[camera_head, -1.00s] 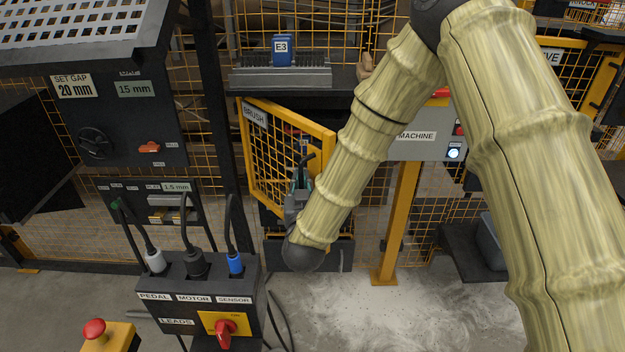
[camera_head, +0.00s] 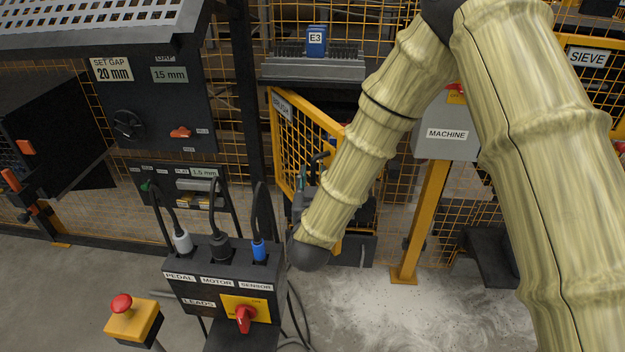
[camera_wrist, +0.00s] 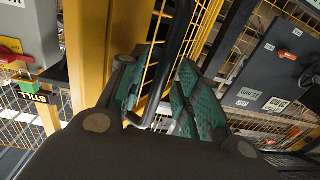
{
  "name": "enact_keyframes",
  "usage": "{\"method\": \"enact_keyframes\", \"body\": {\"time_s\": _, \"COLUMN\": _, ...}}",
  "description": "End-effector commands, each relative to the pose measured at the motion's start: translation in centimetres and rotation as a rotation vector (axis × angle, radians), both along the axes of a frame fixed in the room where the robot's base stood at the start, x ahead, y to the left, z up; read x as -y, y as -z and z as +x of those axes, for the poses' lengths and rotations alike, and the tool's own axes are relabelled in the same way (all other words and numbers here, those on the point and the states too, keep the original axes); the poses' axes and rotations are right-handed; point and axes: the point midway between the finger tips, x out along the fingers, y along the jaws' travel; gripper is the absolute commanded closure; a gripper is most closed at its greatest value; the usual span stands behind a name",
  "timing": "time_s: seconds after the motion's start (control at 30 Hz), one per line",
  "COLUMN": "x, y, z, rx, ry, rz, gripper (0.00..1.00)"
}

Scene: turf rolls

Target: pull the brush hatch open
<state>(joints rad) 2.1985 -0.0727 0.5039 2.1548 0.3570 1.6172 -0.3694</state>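The brush hatch (camera_head: 301,137) is a yellow-framed mesh door with a BRUSH label. It stands ajar, swung out at an angle from the machine's fence. My gripper (camera_head: 311,185) is at the hatch's outer side in the head view, partly hidden by my arm. In the wrist view my gripper (camera_wrist: 162,82) has its green-padded fingers on either side of the hatch's black handle bar (camera_wrist: 174,42). The fingers look closed around the bar, though contact on both sides is hard to see. The yellow frame is close beside the left finger.
A lead box (camera_head: 222,277) with plugs and a red switch stands at front left, near my forearm. An emergency-stop post (camera_head: 133,322) is left of it. A yellow post (camera_head: 425,215) with the MACHINE box (camera_head: 446,148) stands to the right. Dusty floor lies between.

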Motion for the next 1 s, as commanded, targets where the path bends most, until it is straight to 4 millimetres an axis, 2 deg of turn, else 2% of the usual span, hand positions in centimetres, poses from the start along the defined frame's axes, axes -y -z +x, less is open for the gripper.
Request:
{"method": "enact_keyframes", "body": {"time_s": 0.23, "x": 0.1, "y": 0.0, "z": -0.1, "rx": -0.001, "ry": 0.001, "rz": 0.000, "gripper": 0.66}}
{"method": "enact_keyframes", "body": {"time_s": 0.37, "x": 0.0, "y": 0.1, "z": -0.8, "rx": -0.002, "ry": 0.000, "rz": -0.001, "gripper": 0.66}}
{"method": "enact_keyframes", "body": {"time_s": 0.47, "x": 0.0, "y": 0.1, "z": -2.1, "rx": -0.002, "ry": -0.001, "rz": -0.002, "gripper": 0.66}}
{"method": "enact_keyframes", "body": {"time_s": 0.8, "x": -0.1, "y": 0.1, "z": -8.2, "rx": -0.003, "ry": -0.001, "rz": -0.001, "gripper": 0.66}}
{"method": "enact_keyframes", "body": {"time_s": 1.0, "x": -0.2, "y": 0.1, "z": -10.9, "rx": -0.002, "ry": -0.001, "rz": -0.001, "gripper": 0.66}}
